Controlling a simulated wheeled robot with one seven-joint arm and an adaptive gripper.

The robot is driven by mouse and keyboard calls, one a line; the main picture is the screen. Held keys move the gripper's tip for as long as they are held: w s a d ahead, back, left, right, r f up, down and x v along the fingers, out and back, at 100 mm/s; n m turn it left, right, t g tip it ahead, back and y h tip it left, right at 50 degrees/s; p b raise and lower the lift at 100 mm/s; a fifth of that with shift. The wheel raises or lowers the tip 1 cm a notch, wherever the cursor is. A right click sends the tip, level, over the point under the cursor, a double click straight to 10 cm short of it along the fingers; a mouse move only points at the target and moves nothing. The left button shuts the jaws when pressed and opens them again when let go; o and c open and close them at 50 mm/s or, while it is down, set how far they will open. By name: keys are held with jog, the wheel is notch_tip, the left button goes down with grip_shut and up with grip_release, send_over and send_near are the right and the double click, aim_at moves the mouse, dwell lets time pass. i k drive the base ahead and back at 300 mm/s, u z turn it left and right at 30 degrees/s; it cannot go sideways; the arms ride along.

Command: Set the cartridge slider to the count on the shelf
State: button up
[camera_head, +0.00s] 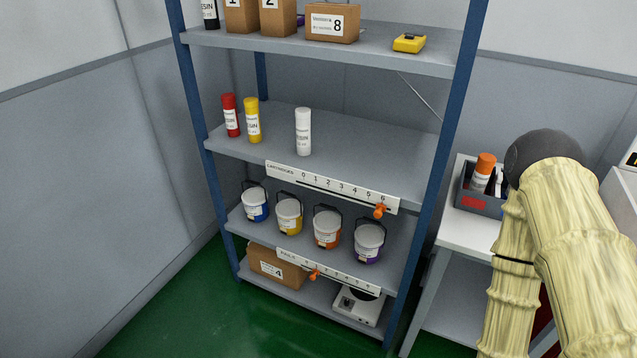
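The cartridge slider is an orange knob (379,211) on a white scale strip (330,187) marked 0 to 6, along the front edge of the middle shelf. The knob is at the right end, by the 6. On that shelf (365,150) stand three upright cartridges: red (231,116), yellow (253,121) and white (303,132). The red and yellow are close together at the left; the white is apart, nearer the middle. My gripper is not in view; only part of my arm, in a pale yellow cover, shows at the right.
Below are several pails (326,229) and a second strip (345,278) with its own orange knob (314,275). The top shelf (440,58) holds boxes, a dark bottle (209,13) and a yellow device (409,43). A side table (450,230) carries a bin (478,204) with an orange-capped cartridge (482,173).

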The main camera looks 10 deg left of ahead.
aim_at(377, 214)
jog(key=u, duration=1)
jog(key=k, duration=0.5)
jog(key=z, duration=0.85)
